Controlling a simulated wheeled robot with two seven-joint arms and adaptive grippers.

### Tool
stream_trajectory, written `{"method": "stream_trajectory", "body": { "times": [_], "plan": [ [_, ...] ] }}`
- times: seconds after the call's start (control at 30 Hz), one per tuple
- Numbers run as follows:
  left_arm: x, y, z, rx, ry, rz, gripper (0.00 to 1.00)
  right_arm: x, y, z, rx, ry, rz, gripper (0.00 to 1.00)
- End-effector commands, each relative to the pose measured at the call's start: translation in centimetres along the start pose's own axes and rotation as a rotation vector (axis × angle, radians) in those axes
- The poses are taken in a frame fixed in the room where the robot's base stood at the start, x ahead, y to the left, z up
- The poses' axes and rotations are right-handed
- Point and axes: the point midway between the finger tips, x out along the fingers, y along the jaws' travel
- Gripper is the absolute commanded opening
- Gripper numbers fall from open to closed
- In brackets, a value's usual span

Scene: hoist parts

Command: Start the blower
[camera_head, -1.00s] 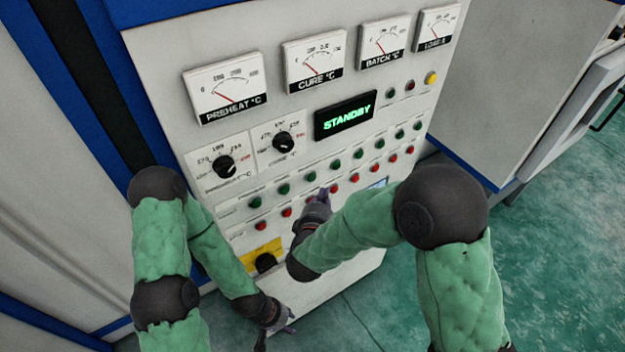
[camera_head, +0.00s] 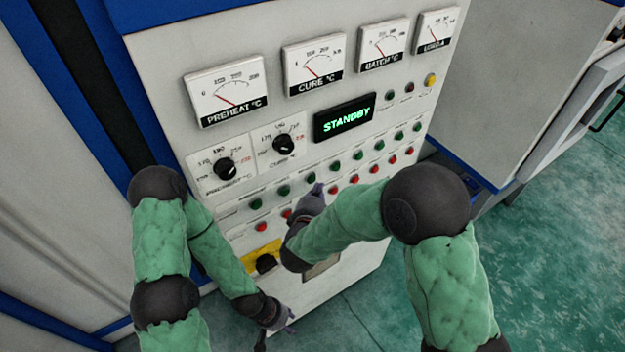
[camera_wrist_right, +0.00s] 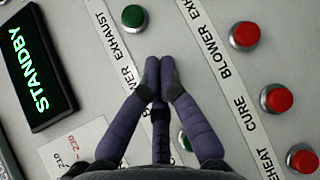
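The blower controls are on a light grey control panel (camera_head: 160,75). In the right wrist view a label strip reading BLOWER and EXHAUST (camera_wrist_right: 115,38) runs beside the green buttons. One green button (camera_wrist_right: 133,17) shows beyond my fingertips and another (camera_wrist_right: 183,140) is partly hidden behind a finger. Any button directly behind the fingertips is hidden. A red button (camera_wrist_right: 244,35) sits beside the second BLOWER label. My right gripper (camera_wrist_right: 160,66) is shut and empty, its tips over the green row by BLOWER; contact cannot be told. My left gripper (camera_head: 287,319) hangs low before the panel, its opening unclear.
The display (camera_head: 345,118) reads STANDBY in green. Dial gauges line the panel top, with two knobs (camera_head: 224,169) below. A yellow plate with a black knob (camera_head: 266,262) is at lower left. Other green and red buttons lie close around my right gripper. Green floor is open at right.

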Motion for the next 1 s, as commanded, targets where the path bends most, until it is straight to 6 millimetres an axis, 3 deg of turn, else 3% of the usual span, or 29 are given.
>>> {"method": "stream_trajectory", "body": {
  "times": [1.0],
  "plan": [
    [-0.59, 0.21, 0.02, 0.000, 0.000, 0.000, 0.40, 0.40, 0.28, -0.41, -0.001, 0.000, 0.000, 0.00]
  ]
}}
